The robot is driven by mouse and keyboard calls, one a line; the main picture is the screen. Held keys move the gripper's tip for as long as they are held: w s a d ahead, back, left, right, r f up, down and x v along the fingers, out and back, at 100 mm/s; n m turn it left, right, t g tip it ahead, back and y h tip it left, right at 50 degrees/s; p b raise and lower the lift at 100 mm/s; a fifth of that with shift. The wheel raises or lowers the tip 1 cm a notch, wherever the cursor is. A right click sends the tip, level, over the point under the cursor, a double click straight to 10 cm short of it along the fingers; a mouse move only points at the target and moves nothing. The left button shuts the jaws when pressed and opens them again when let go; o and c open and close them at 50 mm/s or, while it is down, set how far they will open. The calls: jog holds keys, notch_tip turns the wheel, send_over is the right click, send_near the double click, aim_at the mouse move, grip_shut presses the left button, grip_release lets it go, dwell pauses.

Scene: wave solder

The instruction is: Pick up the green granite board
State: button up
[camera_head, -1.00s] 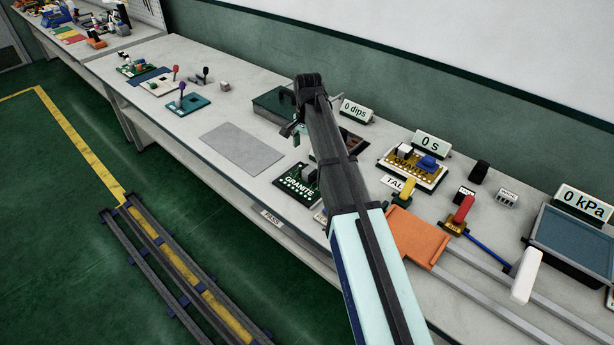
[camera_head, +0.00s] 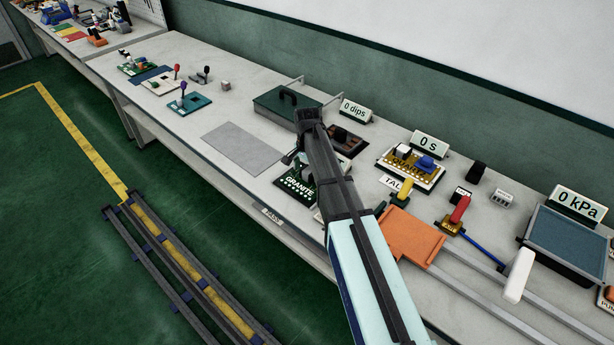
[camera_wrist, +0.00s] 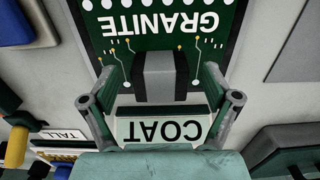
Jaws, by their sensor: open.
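The green granite board (camera_head: 298,187), with white GRANITE lettering, lies on the bench near its front edge, partly hidden by my arm in the head view. In the wrist view the board (camera_wrist: 160,43) fills the top middle, its lettering upside down. A grey block-shaped part (camera_wrist: 160,78) stands on it. My gripper (camera_wrist: 159,76) is open, and its two fingers show on either side of that block, apart from it. In the head view my gripper (camera_head: 291,158) is just above the board. The exact height gap cannot be told.
A COAT label (camera_wrist: 162,131) sits below the block in the wrist view. A yellow ORANGE-type board (camera_head: 412,167) and an orange plate (camera_head: 411,237) lie to the right. A grey mat (camera_head: 243,148) lies left, and a dark green lidded box (camera_head: 282,103) stands behind.

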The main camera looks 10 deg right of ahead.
jog(key=shift+f, duration=0.2)
jog(key=c, duration=1.5)
